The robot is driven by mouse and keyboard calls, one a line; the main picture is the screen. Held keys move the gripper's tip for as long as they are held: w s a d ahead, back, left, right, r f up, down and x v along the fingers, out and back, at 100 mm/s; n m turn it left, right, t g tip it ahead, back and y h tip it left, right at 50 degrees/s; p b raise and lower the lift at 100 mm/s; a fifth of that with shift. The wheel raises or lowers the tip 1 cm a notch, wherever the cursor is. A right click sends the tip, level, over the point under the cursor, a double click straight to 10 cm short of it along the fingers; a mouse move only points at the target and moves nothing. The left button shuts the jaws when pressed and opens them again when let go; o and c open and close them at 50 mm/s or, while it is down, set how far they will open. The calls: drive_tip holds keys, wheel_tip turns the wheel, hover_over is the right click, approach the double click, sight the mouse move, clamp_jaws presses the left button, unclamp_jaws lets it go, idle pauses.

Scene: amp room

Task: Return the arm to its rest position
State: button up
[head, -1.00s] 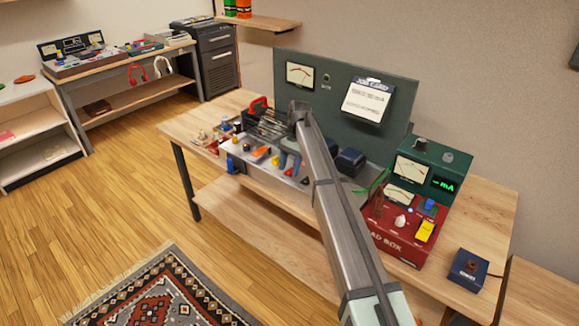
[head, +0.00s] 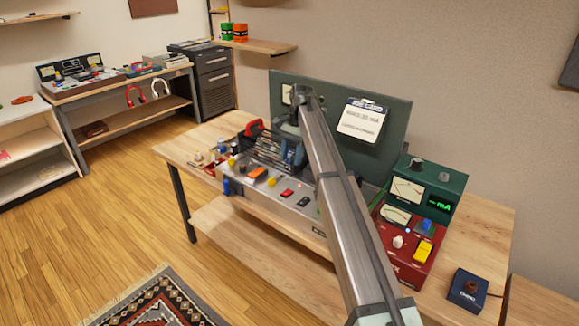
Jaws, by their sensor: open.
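My arm (head: 345,200) reaches from the lower right up over the workbench (head: 185,150), its elbow in front of the green back panel (head: 300,115). My gripper (head: 291,154) hangs below the arm's far end, above or just behind the grey amp chassis (head: 275,196). It is small and partly lost against the dark parts behind it. It is open, and I see nothing held in it.
Right of my arm stand a red load box (head: 408,240), a green meter (head: 432,190) reading "mA" and a small dark blue box (head: 467,288). A clipboard card (head: 362,120) hangs on the panel. Small parts lie at the bench's left end. Open floor lies left.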

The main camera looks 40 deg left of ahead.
drive_tip(key=shift+w+r, duration=0.15)
drive_tip(key=shift+r, duration=0.45)
